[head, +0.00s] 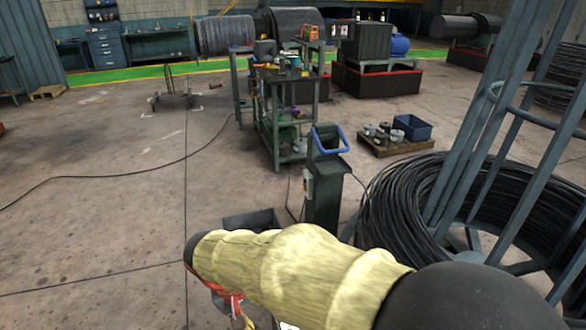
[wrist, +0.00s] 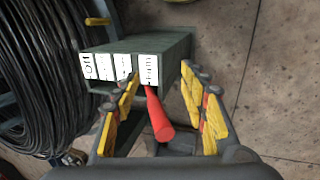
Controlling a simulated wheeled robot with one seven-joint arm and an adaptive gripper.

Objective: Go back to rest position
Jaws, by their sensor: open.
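In the wrist view my gripper (wrist: 160,82) is open, its two yellow-padded fingers spread apart. A red lever (wrist: 158,115) shows between the fingers; I cannot tell whether either finger touches it. The lever comes from a grey-green box (wrist: 150,48) with a row of white labels, one reading "Off"; the other labels are hard to read. In the head view my arm in its pale yellow cover crosses the lower middle, and the fingers are mostly hidden below it.
A dark post with a blue handle (head: 327,152) stands just beyond my arm. A large black wire coil (head: 400,205) in a steel frame (head: 480,125) fills the right. A cluttered cart (head: 270,125) stands farther back. Open floor lies left, crossed by a cable (head: 100,177).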

